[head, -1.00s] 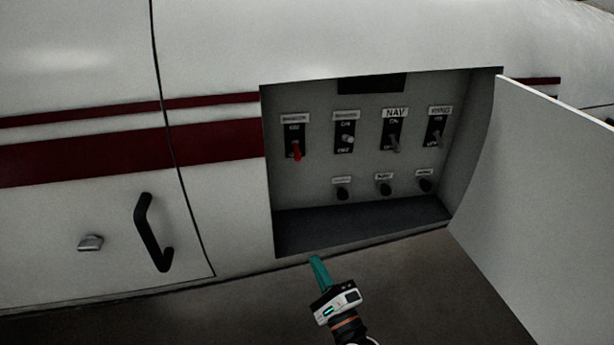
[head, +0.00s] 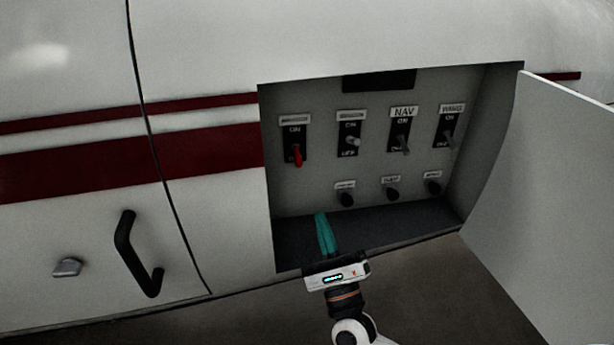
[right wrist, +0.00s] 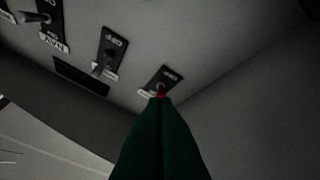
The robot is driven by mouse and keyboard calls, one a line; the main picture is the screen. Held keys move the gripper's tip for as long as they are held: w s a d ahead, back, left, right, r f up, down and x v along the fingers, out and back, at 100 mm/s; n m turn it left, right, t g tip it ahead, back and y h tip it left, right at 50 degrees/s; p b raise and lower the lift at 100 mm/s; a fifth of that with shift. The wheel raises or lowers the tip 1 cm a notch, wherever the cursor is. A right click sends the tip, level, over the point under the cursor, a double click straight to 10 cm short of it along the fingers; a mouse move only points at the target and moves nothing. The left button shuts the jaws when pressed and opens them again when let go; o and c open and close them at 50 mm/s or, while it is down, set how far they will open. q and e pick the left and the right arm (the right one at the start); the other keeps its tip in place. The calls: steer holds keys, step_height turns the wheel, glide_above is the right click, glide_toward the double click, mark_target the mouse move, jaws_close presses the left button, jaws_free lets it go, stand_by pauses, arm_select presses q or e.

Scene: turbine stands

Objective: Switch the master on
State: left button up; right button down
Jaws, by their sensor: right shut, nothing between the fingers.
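The red toggle switch (head: 298,155) sits at the left end of the upper row in the recessed panel. Its lever points down, away from the ON mark. I cannot read the label above it. My right gripper (head: 320,216) has teal fingers, shut and empty, inside the front of the recess, below the red switch and apart from it. In the right wrist view the shut fingers (right wrist: 160,101) point at the red lever (right wrist: 161,91) and hide part of its plate. My left gripper is not in view.
A grey toggle (head: 352,142), a NAV toggle (head: 402,148) and a wing toggle (head: 450,140) stand to the right. Several black knobs (head: 392,194) are below. The open door panel (head: 545,190) bounds the right side. A black handle (head: 133,255) is at left.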

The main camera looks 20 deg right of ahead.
mark_target(297, 157)
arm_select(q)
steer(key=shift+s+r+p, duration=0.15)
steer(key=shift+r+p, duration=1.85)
arm_select(e)
steer(key=x, duration=1)
steer(key=shift+f, duration=0.15)
steer(key=shift+w, duration=0.1)
arm_select(q)
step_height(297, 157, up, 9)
steer(key=p, duration=0.9)
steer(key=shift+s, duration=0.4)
arm_select(e)
steer(key=r+g, duration=0.1)
steer(key=s+r+g, duration=0.1)
steer(key=r+g, duration=0.1)
steer(key=shift+s+a+r+m, duration=0.25)
steer(key=shift+s+m, duration=0.1)
steer(key=shift+m, duration=0.05)
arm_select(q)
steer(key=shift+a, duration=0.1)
